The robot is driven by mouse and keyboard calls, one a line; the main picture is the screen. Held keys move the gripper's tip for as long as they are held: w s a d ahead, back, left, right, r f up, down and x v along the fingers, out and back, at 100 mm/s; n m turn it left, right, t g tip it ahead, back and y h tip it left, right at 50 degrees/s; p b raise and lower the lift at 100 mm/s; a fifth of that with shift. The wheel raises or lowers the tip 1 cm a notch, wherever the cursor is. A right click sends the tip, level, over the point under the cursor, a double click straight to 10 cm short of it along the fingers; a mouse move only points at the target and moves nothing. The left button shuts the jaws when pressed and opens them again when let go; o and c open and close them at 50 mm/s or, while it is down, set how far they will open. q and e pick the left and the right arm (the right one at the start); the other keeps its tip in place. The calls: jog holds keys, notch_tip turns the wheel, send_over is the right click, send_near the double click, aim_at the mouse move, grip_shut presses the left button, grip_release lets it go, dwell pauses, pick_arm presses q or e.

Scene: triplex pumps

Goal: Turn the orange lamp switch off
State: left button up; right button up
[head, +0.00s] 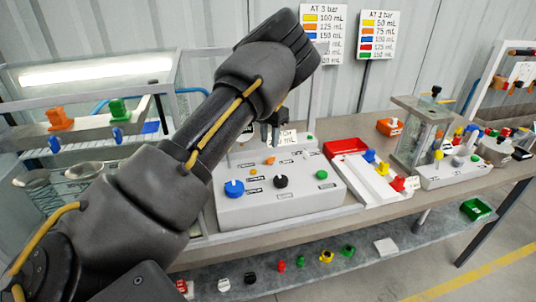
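A grey control box (300,203) stands on the bench in the middle of the head view. A small orange piece (270,160) and another orange piece (253,171) sit on its sloped top. I cannot tell which belongs to the lamp switch, or the switch's position. My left arm reaches across from the left. My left gripper (275,130) points down above the back of the box, behind the orange pieces and apart from them. Its fingers are small, dark and partly hidden by my arm, so their opening is unclear. My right gripper is out of view.
The box also carries a blue knob (233,188), a black knob (281,181) and a green button (321,174). A red tray (345,146) and a white rack with coloured pieces stand to the right. A clear-walled apparatus (412,143) rises farther right. Several coloured parts lie on the lower shelf.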

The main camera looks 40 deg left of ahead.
aim_at(270, 158)
pick_arm(q)
notch_tip(270, 158, down, 7)
jog(key=shift+p, duration=0.45)
grip_shut()
